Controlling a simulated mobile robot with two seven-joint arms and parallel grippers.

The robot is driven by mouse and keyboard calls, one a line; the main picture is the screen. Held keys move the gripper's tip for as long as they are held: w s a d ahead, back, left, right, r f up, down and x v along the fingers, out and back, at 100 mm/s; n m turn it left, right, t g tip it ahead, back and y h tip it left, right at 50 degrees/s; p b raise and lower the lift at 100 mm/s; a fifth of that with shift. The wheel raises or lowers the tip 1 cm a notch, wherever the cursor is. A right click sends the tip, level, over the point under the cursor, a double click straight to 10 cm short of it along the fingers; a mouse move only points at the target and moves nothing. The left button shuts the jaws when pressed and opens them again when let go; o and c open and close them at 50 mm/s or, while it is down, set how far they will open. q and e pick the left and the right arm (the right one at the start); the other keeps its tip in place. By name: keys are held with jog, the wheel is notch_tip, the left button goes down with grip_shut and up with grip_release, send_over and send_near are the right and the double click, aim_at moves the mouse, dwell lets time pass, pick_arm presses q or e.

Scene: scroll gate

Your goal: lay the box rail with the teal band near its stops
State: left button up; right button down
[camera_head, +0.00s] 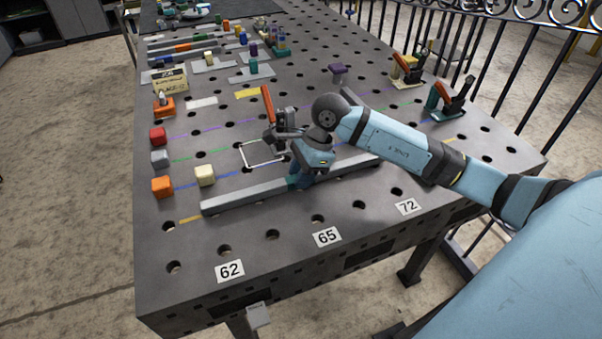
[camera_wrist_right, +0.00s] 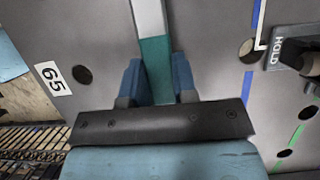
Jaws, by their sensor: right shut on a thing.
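The box rail (camera_head: 240,197) is a long grey bar with a teal band (camera_head: 293,182) near its middle. It lies roughly parallel to the front table edge, behind the number labels; whether it touches the tabletop I cannot tell. My right gripper (camera_head: 299,181) is shut on the rail at the band. In the right wrist view the gripper's blue fingers (camera_wrist_right: 158,84) stand on either side of the teal band (camera_wrist_right: 156,62), and the rail (camera_wrist_right: 149,18) runs up out of the picture. A cream block (camera_head: 204,176) stands behind the rail's left end. My left gripper is not in view.
A toggle clamp (camera_head: 270,112) with an orange handle stands behind my right gripper. Red (camera_head: 157,136), grey (camera_head: 160,159) and orange (camera_head: 162,186) blocks line the left edge. The front strip by label 65 (camera_head: 327,237) is clear.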

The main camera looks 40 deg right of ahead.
jog(key=shift+f, duration=0.25)
jog(key=c, duration=0.8)
grip_release()
jog(key=shift+r, duration=0.15)
jog(key=v, duration=1.3)
jog(key=shift+s+d+r, duration=0.1)
jog(key=shift+d+r, duration=0.1)
